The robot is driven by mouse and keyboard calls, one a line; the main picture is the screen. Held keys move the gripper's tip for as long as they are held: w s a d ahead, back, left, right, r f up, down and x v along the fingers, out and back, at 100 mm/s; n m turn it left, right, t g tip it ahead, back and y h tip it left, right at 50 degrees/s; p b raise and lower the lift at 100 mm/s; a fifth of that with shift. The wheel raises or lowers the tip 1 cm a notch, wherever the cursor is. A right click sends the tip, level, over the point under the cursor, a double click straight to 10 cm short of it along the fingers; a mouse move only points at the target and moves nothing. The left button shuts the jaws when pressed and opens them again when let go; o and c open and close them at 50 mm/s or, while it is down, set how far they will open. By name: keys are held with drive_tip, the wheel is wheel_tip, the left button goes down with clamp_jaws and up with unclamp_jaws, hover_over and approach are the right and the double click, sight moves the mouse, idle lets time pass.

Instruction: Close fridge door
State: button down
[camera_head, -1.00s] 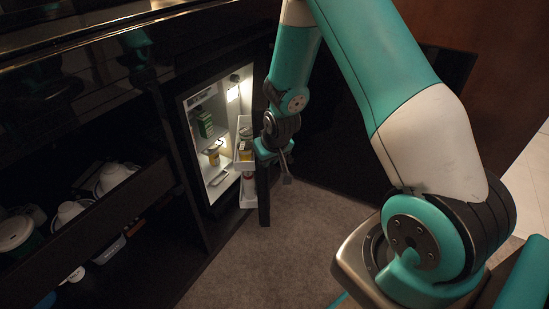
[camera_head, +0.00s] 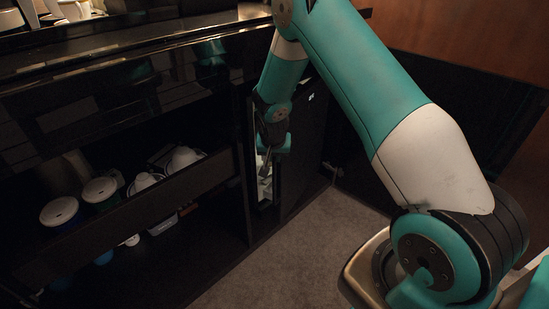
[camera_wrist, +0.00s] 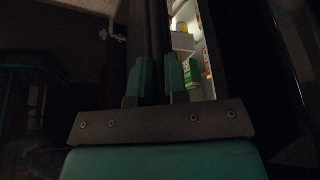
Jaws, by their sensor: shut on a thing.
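The black fridge door (camera_head: 302,147) stands partly open at the centre of the head view, with only a narrow gap to the cabinet. A strip of the pale fridge interior (camera_head: 264,182) shows in that gap. My gripper (camera_head: 265,162) is at the door's free edge. In the wrist view, my gripper (camera_wrist: 158,78) is shut on the dark upright edge of the door (camera_wrist: 157,35), between its two teal fingers. The lit fridge interior (camera_wrist: 183,42), with a green carton (camera_wrist: 191,72), shows just right of the fingers. The gripper partly hides the door edge in the head view.
A dark shelf unit (camera_head: 190,185) left of the fridge holds white bowls (camera_head: 183,158) and lidded cups (camera_head: 59,211). The countertop (camera_head: 150,40) runs above. Carpet (camera_head: 300,250) in front of the fridge is clear.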

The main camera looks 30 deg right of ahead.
drive_tip(key=shift+w+d, duration=0.1)
drive_tip(key=shift+w, duration=0.05)
drive_tip(key=c, duration=1.1)
unclamp_jaws()
drive_tip(key=shift+c, duration=0.2)
drive_tip(key=p+v, duration=0.4)
drive_tip(key=v, duration=1.3)
drive_tip(key=shift+r, duration=0.15)
